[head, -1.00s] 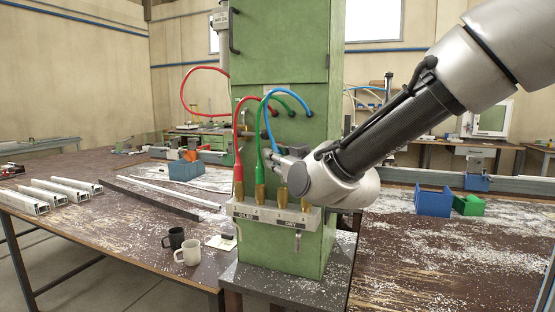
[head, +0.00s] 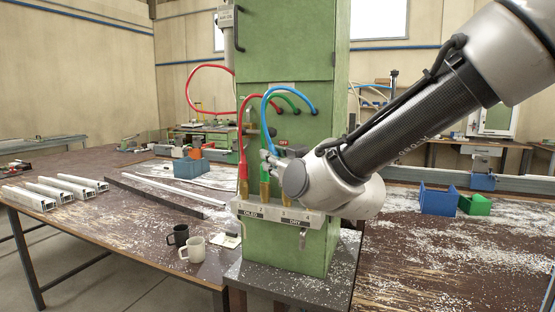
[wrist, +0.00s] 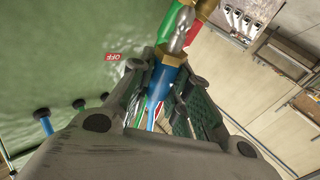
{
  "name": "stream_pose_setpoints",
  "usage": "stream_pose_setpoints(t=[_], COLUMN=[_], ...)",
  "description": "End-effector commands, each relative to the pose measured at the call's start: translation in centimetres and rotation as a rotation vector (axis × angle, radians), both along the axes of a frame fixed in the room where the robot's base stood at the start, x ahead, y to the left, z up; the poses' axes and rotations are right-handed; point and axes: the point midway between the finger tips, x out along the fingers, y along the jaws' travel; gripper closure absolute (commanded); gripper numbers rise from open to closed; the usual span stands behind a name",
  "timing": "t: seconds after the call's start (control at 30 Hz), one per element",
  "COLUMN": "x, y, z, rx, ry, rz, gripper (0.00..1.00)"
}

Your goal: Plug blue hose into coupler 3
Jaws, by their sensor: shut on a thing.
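In the head view, my gripper (head: 267,158) is in front of the green cabinet, above the coupler block (head: 318,221). In the wrist view, its fingers (wrist: 161,82) are shut on the blue hose's plug (wrist: 160,84), which has a brass collar and a silver end. The blue hose (head: 284,90) arcs from the cabinet down to my gripper. The red hose (head: 243,150) goes down to the leftmost coupler, and the green hose (head: 288,97) comes down beside it, partly behind my gripper. Whether the plug touches a coupler cannot be told.
The block's front carries labels and a small lever (head: 304,238). A black mug (head: 176,236) and a white mug (head: 192,250) stand on the bench at left. Metal profiles (head: 55,190) lie farther left. Blue and green blocks (head: 437,200) stand at right.

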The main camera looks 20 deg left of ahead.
Motion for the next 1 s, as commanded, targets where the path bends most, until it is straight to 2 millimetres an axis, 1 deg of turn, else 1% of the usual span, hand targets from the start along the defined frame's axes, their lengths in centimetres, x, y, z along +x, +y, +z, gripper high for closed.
stream_pose_setpoints(t=[0.4, 0.6, 1.0], x=[-2.4, -3.2, -3.3], y=[0.2, 0.3, 0.2], z=[0.0, 0.0, -0.1], rx=[0.001, 0.001, 0.016], ry=[0.0, 0.001, 0.003], rz=[0.002, 0.001, -0.004], gripper=[1.0, 1.0, 1.0])
